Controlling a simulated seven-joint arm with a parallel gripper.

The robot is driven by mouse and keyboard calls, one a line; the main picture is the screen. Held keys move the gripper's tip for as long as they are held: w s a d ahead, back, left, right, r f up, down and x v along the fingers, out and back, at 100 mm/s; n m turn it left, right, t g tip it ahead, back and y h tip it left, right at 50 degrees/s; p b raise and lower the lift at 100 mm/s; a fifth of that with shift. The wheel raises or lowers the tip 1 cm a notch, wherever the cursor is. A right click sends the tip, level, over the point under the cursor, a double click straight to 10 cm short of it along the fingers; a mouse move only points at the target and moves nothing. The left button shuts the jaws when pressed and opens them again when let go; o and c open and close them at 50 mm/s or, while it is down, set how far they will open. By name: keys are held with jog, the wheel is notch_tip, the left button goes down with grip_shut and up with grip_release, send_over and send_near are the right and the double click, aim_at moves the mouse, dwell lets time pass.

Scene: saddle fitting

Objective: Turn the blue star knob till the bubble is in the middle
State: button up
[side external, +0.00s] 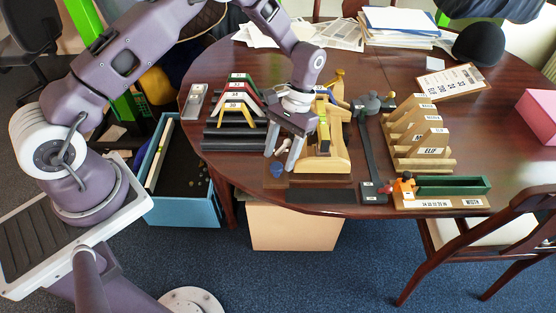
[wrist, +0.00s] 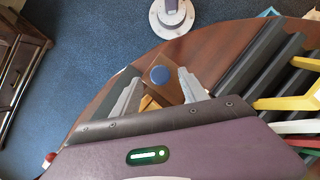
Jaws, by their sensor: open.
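The blue star knob (side external: 277,169) sits low at the front left of a light wooden fixture (side external: 325,164) near the table's front edge. In the wrist view the knob (wrist: 160,75) shows as a round blue disc between my finger ends. My gripper (side external: 280,161) points down over the knob with its two grey fingers apart, one on each side. I cannot tell whether a finger touches the knob. A narrow yellow piece (side external: 324,136) on the fixture may be the level; its bubble is too small to make out.
Dark bars and coloured angled saddles (side external: 238,110) stand left of the fixture. A dark long-armed tool (side external: 370,160) lies to its right, then wooden racks (side external: 425,140) and a green tray (side external: 452,186). The table's front edge is close to the knob.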

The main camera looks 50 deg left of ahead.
jog(key=shift+x, duration=1.3)
grip_shut()
jog(key=m+y, duration=0.1)
jog(key=m, duration=0.3)
jog(key=shift+m+y, duration=0.4)
jog(key=shift+d, duration=0.1)
grip_release()
jog(key=shift+r, duration=0.15)
jog(key=v, duration=0.7)
